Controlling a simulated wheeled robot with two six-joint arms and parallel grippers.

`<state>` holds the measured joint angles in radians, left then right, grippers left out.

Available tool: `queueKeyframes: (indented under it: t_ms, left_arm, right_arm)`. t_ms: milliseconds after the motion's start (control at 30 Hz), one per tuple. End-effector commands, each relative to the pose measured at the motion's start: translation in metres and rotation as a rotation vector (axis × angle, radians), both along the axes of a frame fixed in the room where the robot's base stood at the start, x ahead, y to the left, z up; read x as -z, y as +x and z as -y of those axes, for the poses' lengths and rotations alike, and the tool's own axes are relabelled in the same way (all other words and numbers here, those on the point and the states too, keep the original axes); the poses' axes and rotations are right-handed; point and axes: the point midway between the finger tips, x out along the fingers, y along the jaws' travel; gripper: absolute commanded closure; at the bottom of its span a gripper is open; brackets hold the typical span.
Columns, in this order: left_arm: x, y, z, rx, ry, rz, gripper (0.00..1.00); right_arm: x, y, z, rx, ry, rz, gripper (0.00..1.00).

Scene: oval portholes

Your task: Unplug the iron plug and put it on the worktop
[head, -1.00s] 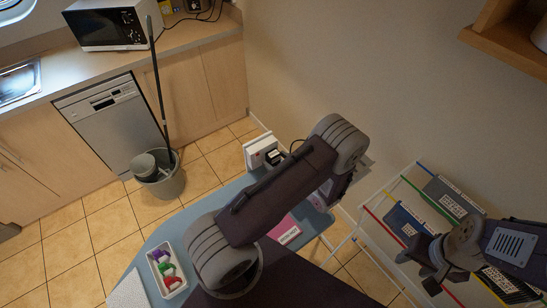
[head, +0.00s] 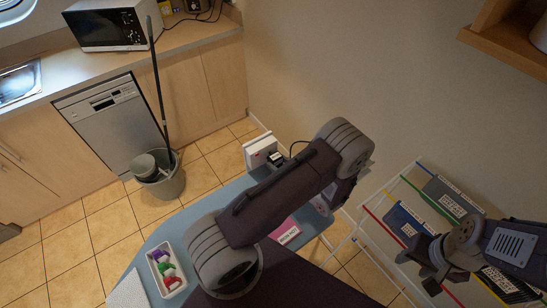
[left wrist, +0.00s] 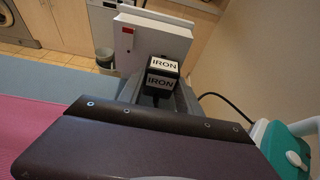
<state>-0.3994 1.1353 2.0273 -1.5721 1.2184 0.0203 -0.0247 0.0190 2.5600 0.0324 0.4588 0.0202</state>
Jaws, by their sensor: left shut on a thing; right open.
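The black plug labelled IRON (left wrist: 160,82) is at the white socket box with a red switch (left wrist: 128,42) in the left wrist view. In the head view the plug (head: 275,158) shows small beside the socket box (head: 260,152). My left gripper (left wrist: 172,98) is shut on the plug; my arm link hides part of it. I cannot tell whether the pins are clear of the socket. A blue-grey top (head: 180,226) lies under my left arm. A wooden worktop (head: 185,42) runs along the back wall. My right gripper (head: 432,272) is open and empty at the right.
A white tray (head: 153,262) of coloured items and a pink item (head: 287,232) lie on the blue-grey top. A wire rack with folders (head: 440,196) stands right. A teal and white object (left wrist: 288,150) is near the cord. A bucket (head: 165,182) stands on the floor.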

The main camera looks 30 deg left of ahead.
Motion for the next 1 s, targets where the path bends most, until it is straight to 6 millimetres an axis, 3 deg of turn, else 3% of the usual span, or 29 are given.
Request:
queueKeyframes:
  t_ms: [1000]
  left_arm:
    - [-0.001, -0.006, 0.015, 0.000, 0.001, 0.000, 1.00]
  right_arm:
    - [0.000, 0.000, 0.000, 0.000, 0.000, 0.000, 0.54]
